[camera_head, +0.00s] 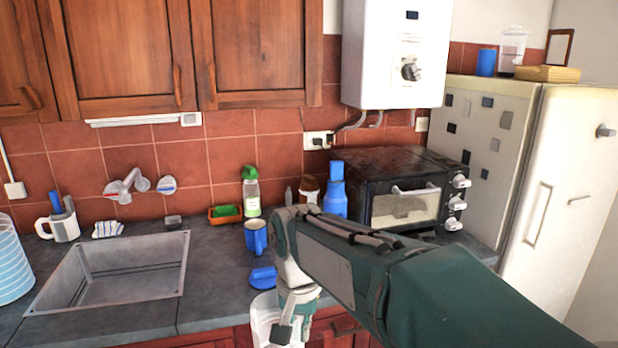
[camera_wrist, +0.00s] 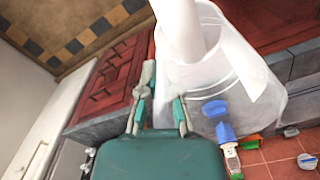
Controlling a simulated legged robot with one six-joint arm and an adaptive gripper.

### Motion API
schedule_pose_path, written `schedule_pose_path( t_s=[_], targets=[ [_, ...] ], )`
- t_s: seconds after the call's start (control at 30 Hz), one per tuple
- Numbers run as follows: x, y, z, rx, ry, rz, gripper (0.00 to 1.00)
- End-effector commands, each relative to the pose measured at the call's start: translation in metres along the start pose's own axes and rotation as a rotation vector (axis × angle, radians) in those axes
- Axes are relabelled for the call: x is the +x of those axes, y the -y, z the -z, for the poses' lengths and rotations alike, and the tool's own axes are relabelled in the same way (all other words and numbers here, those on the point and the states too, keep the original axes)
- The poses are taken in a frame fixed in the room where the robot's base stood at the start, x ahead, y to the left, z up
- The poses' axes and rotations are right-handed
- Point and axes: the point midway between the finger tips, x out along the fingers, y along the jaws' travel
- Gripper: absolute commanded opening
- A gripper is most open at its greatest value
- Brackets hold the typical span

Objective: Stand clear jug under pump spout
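The clear jug (camera_wrist: 222,72) is a pale, see-through vessel that fills the upper middle of the wrist view. In the head view its whitish side (camera_head: 264,318) shows at the bottom edge, in front of the counter's front edge and partly behind my gripper. My gripper (camera_wrist: 163,92) has its fingers at the near side of the jug and appears shut on it, though the exact contact is unclear. The gripper (camera_head: 293,332) also shows low in the head view. A striped bluish bottle (camera_head: 12,265) is cut off at the left edge. No pump spout shows clearly.
A blue cup (camera_head: 256,240) and a blue object (camera_head: 262,277) lie beyond the jug on the dark counter. Left are the sink (camera_head: 130,275) and a white mug (camera_head: 60,226). A blue bottle (camera_head: 335,195) and an oven (camera_head: 400,185) stand behind my arm.

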Motion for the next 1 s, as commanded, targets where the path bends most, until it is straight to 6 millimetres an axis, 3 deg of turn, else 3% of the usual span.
schedule_pose_path(
  t_s=[0.27, 0.47, 0.73, 0.9, 1.0],
  targets=[
    [0.040, -0.011, 0.034, -0.023, 0.004, -0.002, 0.00],
    [0.084, -0.028, 0.065, -0.050, 0.007, -0.003, 0.00],
    [0.188, -0.083, 0.120, -0.111, 0.010, -0.002, 0.00],
    [0.248, -0.122, 0.138, -0.151, 0.006, -0.001, 0.00],
    [0.270, -0.136, 0.142, -0.167, 0.004, -0.001, 0.00]
  ],
)
